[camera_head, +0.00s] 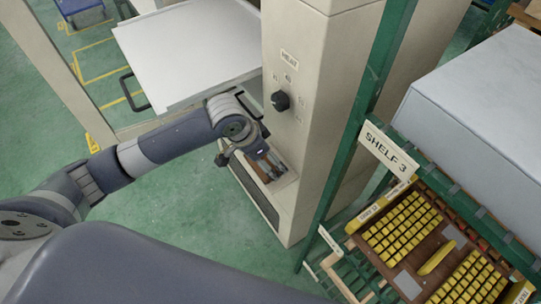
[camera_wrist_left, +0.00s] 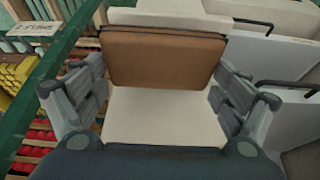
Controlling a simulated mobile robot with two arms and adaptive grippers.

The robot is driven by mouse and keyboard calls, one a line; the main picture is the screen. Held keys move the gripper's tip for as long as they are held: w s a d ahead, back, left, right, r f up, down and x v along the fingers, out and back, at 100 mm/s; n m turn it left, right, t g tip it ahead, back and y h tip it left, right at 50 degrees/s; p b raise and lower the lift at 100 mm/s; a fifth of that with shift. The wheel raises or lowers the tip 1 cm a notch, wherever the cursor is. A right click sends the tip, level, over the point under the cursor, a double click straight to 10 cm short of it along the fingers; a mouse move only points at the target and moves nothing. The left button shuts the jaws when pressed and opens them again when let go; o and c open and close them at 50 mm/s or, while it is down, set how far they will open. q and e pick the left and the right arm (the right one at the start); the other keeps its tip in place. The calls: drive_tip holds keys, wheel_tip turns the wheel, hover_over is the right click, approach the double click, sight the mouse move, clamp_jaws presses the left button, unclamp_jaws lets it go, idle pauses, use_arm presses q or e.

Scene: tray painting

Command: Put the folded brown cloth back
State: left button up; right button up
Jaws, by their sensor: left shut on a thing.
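The folded brown cloth (camera_wrist_left: 160,58) is a flat brown block with rounded corners, between my left gripper's two fingers in the left wrist view. My left gripper (camera_wrist_left: 162,88) is shut on it, one finger at each side. In the head view my left gripper (camera_head: 270,167) is at a low opening in the front of the beige cabinet (camera_head: 310,100), and only a little of the brown cloth (camera_head: 261,172) shows beside the fingers. A pale surface lies below the cloth in the wrist view. I cannot tell whether the cloth touches it. My right gripper is not in view.
The cabinet has a black knob (camera_head: 281,101) under a "HEAT" label. A white panel with a black handle (camera_head: 133,90) juts out above my left forearm. A green rack with a "SHELF 3" sign (camera_head: 388,149) and a tray of yellow pieces (camera_head: 398,228) stands right. Green floor lies left.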

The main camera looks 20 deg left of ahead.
use_arm(q)
drive_tip(key=shift+w+d+f, duration=0.1)
drive_tip(key=shift+w+d, duration=0.05)
drive_tip(key=shift+w, duration=0.45)
drive_tip(key=shift+w+d+f, duration=0.1)
drive_tip(key=shift+w+d, duration=0.05)
drive_tip(key=shift+w, duration=0.4)
wheel_tip(320, 180, down, 3)
drive_tip(key=shift+s+p, duration=0.1)
drive_tip(key=shift+p, duration=0.6)
drive_tip(key=shift+f, duration=0.2)
drive_tip(key=shift+f, duration=0.15)
drive_tip(key=o, duration=0.8)
drive_tip(key=shift+c, duration=0.2)
drive_tip(key=b+v, duration=0.1)
drive_tip(key=v, duration=1.1)
